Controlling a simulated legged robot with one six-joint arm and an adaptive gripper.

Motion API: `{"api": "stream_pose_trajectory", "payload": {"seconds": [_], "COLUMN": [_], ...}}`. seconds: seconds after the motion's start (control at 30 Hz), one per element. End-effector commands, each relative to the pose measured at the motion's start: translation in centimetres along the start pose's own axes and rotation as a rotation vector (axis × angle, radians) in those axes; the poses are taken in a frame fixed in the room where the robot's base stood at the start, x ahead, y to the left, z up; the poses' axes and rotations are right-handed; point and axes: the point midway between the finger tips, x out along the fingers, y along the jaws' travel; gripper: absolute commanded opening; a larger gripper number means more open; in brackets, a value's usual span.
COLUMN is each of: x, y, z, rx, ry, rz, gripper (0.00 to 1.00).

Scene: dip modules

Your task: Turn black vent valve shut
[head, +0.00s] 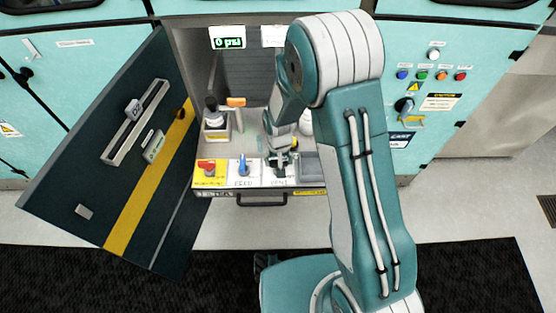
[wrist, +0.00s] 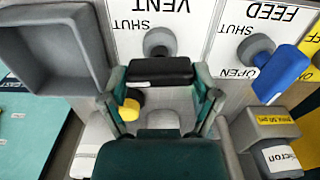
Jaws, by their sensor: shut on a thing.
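The black vent valve handle (wrist: 160,71) is between my gripper's (wrist: 161,78) two fingers in the wrist view. Its round grey hub (wrist: 160,41) shows on a white panel marked VENT and SHUT, upside down here. My gripper is shut on the handle, one finger at each side. In the head view my gripper (head: 281,153) reaches down onto the vent valve at the right end of the valve row. My gripper hides much of the handle there, and its exact angle cannot be told.
The blue feed valve (head: 242,166) stands left of the vent valve, with a red valve (head: 209,168) on a yellow panel further left. A grey tray (wrist: 52,45) lies beside the vent panel. A bottle (head: 213,112) stands behind. The dark door (head: 125,140) hangs open at left.

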Motion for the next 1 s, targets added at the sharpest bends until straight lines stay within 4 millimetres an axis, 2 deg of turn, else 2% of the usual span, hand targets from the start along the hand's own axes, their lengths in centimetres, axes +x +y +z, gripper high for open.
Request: {"api": "stream_pose_trajectory", "payload": {"seconds": [0.3, 0.77, 0.8, 0.83, 1.0], "x": [0.15, 0.18, 0.18, 0.18, 0.14], "y": [0.05, -0.08, -0.08, -0.09, -0.14], "z": [0.44, 0.5, 0.5, 0.5, 0.27], "rx": [0.09, 0.101, 0.101, 0.101, 0.1], "ry": [-0.012, -0.014, -0.014, -0.014, -0.009], "rz": [0.004, 0.005, 0.005, 0.005, 0.004], "gripper": [0.32, 0.32, 0.93, 1.0, 1.0]}}
